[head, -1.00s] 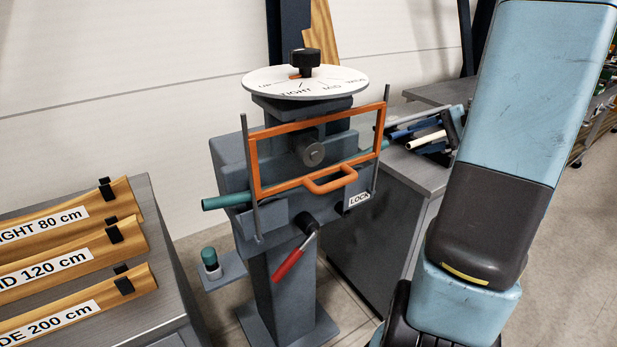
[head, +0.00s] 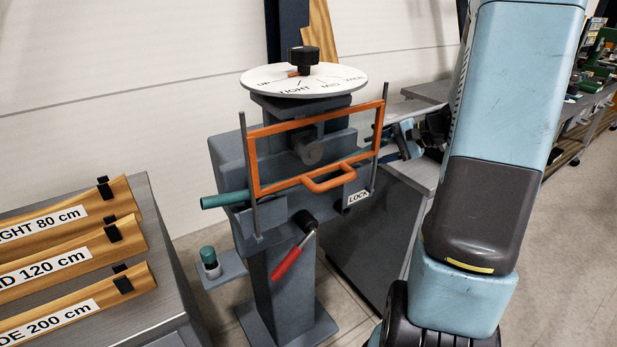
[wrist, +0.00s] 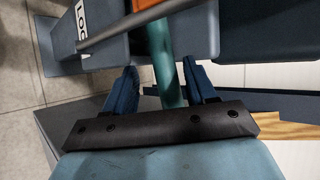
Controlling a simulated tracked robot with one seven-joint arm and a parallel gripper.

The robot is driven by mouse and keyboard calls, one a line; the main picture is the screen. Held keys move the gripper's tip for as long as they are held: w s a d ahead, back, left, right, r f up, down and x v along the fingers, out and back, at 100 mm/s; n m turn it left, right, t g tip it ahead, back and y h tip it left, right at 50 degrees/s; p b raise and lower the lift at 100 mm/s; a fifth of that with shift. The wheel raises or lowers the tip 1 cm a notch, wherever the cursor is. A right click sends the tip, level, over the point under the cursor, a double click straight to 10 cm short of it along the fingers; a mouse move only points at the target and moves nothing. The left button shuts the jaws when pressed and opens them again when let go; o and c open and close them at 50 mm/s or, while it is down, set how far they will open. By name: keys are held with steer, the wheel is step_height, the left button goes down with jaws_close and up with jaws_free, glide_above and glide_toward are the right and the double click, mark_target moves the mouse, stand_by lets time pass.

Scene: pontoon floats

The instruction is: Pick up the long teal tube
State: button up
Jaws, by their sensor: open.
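The long teal tube (head: 226,200) runs through the grey-blue bender machine (head: 232,165), behind its orange guard frame (head: 320,183). Its left end sticks out on the left side; its right end comes out toward my gripper (head: 408,138). My gripper is at the right side of the machine, partly hidden by my arm in the head view. In the wrist view my gripper (wrist: 160,75) is open, with blue fingers on either side of the teal tube (wrist: 166,62). The tube passes between the fingers. I cannot tell whether either finger touches it.
A red-handled lever (head: 294,258) and a LOCK label (head: 358,197) are on the machine front. A round dial (head: 300,85) tops it. Wooden labelled boards (head: 70,250) lie on a left bench. A grey bench (head: 385,220) stands behind right. A small teal-capped post (head: 208,258) is lower left.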

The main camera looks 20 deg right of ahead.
steer(key=shift+w+a+f, duration=0.2)
steer(key=shift+a, duration=0.1)
steer(key=shift+c, duration=0.5)
jaws_close()
